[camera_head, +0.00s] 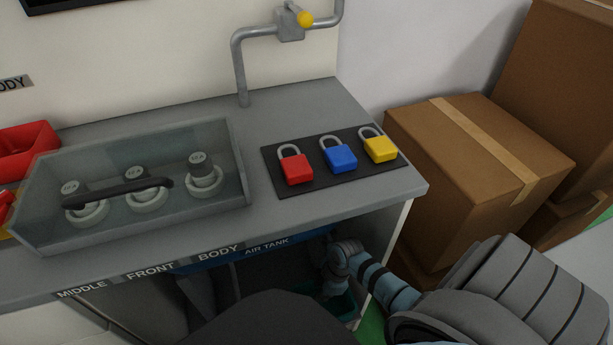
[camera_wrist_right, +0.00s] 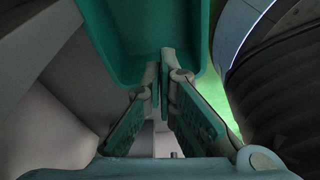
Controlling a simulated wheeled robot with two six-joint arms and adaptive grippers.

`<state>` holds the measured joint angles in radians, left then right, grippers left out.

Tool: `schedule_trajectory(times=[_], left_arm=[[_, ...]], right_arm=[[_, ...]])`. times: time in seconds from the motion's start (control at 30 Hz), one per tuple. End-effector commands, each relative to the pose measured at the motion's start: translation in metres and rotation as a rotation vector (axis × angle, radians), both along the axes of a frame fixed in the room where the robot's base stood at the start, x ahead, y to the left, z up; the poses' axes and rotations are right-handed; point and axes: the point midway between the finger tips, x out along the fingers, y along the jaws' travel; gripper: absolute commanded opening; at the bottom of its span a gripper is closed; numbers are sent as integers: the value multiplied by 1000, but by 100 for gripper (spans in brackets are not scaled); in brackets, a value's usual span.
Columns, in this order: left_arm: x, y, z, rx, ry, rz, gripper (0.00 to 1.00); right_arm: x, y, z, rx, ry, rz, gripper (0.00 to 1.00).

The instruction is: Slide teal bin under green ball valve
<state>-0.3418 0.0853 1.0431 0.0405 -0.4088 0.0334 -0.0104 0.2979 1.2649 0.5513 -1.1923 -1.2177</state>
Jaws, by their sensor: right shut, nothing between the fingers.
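The teal bin (camera_wrist_right: 138,45) fills the upper middle of the right wrist view. A small part of it (camera_head: 345,303) shows in the head view, low in the dark space under the counter. My right gripper (camera_wrist_right: 161,82) is shut and empty, its fingertips overlapping the bin's near edge in the picture; I cannot tell whether they touch it. In the head view the right gripper (camera_head: 334,285) is under the counter's front edge, partly hidden in shadow. No green ball valve shows; the only valve in view has a yellow ball. My left gripper is not in view.
The grey counter (camera_head: 240,222) overhangs the bin, with a white side panel (camera_head: 394,238) beside my right arm. On top are a clear-sided case (camera_head: 130,230) and red, blue and yellow padlocks on a dark mat (camera_head: 335,178). Cardboard boxes (camera_head: 470,165) stand at right.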

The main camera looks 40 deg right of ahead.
Motion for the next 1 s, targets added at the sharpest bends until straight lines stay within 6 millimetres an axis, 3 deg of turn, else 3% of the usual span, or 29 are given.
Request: schedule_trajectory(times=[0.03,0.1,0.27,0.37,0.67,0.8,1.0], left_arm=[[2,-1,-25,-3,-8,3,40],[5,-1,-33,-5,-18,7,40],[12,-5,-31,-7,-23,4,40],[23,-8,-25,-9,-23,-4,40],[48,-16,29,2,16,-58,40],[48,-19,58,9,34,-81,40],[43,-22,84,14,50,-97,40]], right_arm=[[9,1,-15,13,-16,63,0],[16,2,-14,32,-28,136,0],[20,6,-14,46,-39,192,0],[21,9,-27,46,-39,190,0],[25,22,-75,46,-37,188,0],[27,27,-91,43,-38,188,0],[28,31,-101,44,-38,188,0]])
